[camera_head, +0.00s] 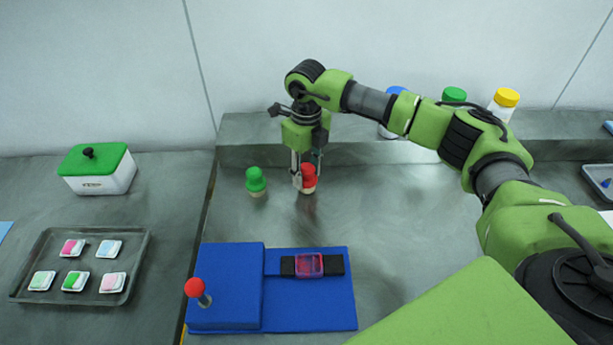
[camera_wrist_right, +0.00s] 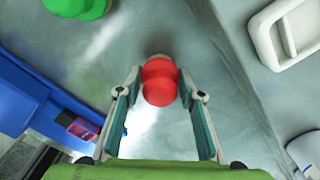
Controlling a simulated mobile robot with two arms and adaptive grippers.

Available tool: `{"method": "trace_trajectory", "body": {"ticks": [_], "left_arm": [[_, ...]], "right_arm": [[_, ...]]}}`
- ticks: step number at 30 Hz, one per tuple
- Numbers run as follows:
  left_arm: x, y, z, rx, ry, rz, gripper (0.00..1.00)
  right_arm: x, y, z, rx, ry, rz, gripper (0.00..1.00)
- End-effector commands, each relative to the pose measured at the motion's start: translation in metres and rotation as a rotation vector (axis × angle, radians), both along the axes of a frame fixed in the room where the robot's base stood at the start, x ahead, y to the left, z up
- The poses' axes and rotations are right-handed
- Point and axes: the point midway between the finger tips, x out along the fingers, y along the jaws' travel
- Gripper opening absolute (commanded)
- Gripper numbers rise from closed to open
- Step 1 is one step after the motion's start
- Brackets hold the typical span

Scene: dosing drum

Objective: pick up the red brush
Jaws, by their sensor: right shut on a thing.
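The red brush (camera_head: 309,174) is upright, with its red handle on top and a pale lower end, near the middle of the bench in the head view. It also shows in the right wrist view (camera_wrist_right: 160,84), between the two fingers. My right gripper (camera_head: 303,180) points down over it and is shut on its red handle. The brush is at or very near the bench top; I cannot tell if it touches. My left gripper is not in view.
A similar green brush (camera_head: 256,180) stands just left of the red one. In front is a blue base (camera_head: 310,315) with a red-knobbed lever (camera_head: 196,289) and a pink clear box (camera_head: 309,265). Several capped bottles stand behind my right arm. A tray (camera_head: 125,294) lies left.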

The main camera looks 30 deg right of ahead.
Motion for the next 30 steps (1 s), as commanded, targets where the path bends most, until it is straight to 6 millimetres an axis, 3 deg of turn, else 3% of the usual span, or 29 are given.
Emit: {"method": "trace_trajectory", "body": {"ticks": [4,13,21,30], "left_arm": [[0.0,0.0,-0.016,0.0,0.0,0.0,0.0],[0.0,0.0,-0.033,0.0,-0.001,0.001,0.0],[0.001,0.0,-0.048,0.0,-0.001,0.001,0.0],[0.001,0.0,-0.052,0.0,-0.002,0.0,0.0]], "right_arm": [[0.002,0.0,0.019,0.0,-0.006,0.001,0.13],[-0.038,0.04,0.082,-0.001,-0.008,0.007,0.13],[-0.081,0.082,0.107,0.0,-0.004,0.006,0.13],[-0.099,0.098,0.12,-0.001,-0.001,0.001,0.13]]}}
